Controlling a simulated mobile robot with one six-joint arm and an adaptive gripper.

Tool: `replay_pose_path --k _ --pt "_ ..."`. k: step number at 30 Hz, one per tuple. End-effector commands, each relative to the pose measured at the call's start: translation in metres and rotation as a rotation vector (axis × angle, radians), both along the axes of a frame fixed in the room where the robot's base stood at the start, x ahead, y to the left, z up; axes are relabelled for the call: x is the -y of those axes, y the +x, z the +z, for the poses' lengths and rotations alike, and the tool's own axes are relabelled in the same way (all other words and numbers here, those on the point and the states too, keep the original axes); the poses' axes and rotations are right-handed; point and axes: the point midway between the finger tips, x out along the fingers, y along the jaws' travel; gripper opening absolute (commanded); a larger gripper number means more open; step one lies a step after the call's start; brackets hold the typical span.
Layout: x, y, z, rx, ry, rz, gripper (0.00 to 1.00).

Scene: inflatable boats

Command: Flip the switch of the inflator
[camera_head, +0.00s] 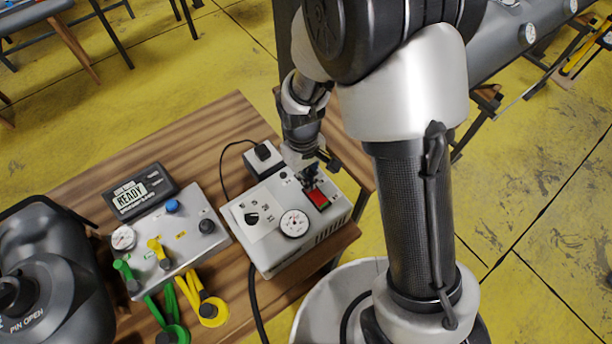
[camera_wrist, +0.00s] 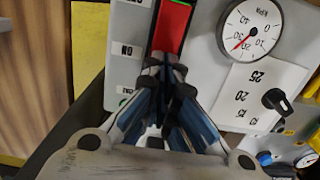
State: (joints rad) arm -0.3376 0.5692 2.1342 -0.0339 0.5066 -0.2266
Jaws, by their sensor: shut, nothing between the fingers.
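The inflator (camera_head: 270,242) is a light grey box on the wooden table, with a dial gauge (camera_head: 294,223), a black knob (camera_head: 251,218) and a red switch (camera_head: 318,198). My gripper (camera_head: 311,182) is shut and empty, its fingertips at the far end of the red switch. In the wrist view the shut fingertips (camera_wrist: 168,66) lie over one end of the switch (camera_wrist: 172,28), whose red face shows beyond them with a green strip along its upper edge. An "ON" label shows beside it. I cannot tell whether the fingertips touch the switch.
A grey valve box (camera_head: 165,250) with green and yellow handles stands left of the inflator. A display reading "READY" (camera_head: 139,194) lies behind it. A dark rounded machine (camera_head: 45,265) fills the lower left.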

Motion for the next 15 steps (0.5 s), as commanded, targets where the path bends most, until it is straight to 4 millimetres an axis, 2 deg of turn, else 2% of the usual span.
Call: replay_pose_path --k 9,15 --pt "0.0 0.0 0.015 0.001 0.001 0.0 0.0" --pt "0.0 0.0 0.016 0.001 0.001 0.0 0.0"
